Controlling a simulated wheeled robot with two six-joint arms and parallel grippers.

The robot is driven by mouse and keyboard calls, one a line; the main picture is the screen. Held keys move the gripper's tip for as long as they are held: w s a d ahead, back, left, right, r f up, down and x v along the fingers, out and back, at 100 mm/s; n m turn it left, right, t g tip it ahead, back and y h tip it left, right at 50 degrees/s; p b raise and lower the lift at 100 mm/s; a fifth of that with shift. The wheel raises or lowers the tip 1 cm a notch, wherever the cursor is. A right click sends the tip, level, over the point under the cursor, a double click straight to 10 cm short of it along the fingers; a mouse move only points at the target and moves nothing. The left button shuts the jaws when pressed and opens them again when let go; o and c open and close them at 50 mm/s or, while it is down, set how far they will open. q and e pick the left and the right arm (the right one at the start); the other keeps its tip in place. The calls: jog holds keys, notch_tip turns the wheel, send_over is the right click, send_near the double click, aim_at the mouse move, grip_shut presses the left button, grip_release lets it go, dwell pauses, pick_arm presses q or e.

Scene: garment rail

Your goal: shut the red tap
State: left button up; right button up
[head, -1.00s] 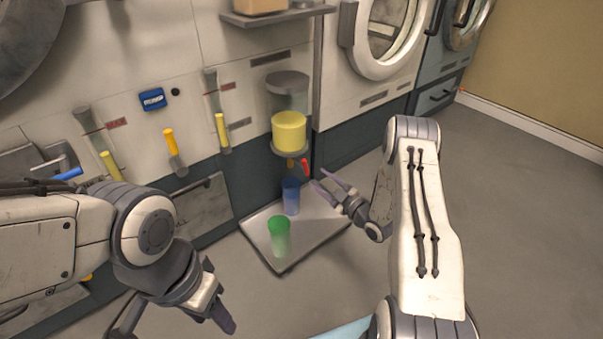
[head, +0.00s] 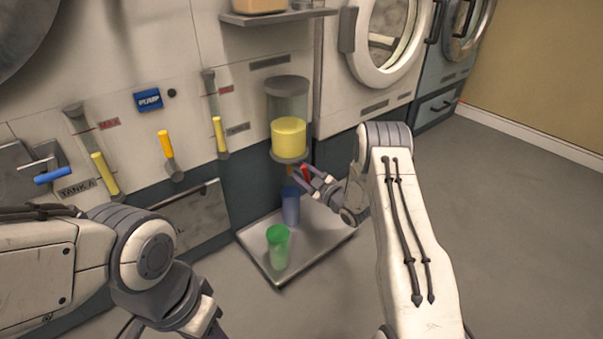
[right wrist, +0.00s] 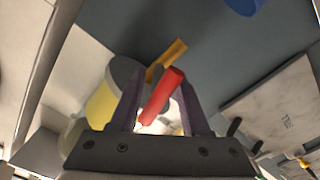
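The red tap (head: 306,172) is under the clear tank with yellow liquid (head: 289,138) on the wall. In the right wrist view its red handle (right wrist: 163,92) lies slanted between my right gripper's fingers. My right gripper (head: 303,180) is open around the handle, with a gap showing at the left finger; contact on the right side is unclear. In the head view its fingers partly hide the tap. My left gripper (head: 180,328) is at the bottom edge, far from the tap, with its fingertips cut off.
An orange lever (right wrist: 168,55) is close beside the red handle. A blue cup (head: 290,207) and a green cup (head: 278,247) stand on a grey tray (head: 320,242) below.

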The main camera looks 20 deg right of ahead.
grip_shut()
jog(key=shift+f+n, duration=0.1)
jog(key=shift+n, duration=0.2)
jog(key=n, duration=0.3)
jog(key=shift+p, duration=0.4)
jog(key=n, duration=0.4)
jog(key=shift+d, duration=0.1)
jog(key=n, duration=0.4)
jog(key=shift+d+p, duration=0.1)
jog(key=shift+p, duration=0.25)
jog(key=shift+n, duration=1.7)
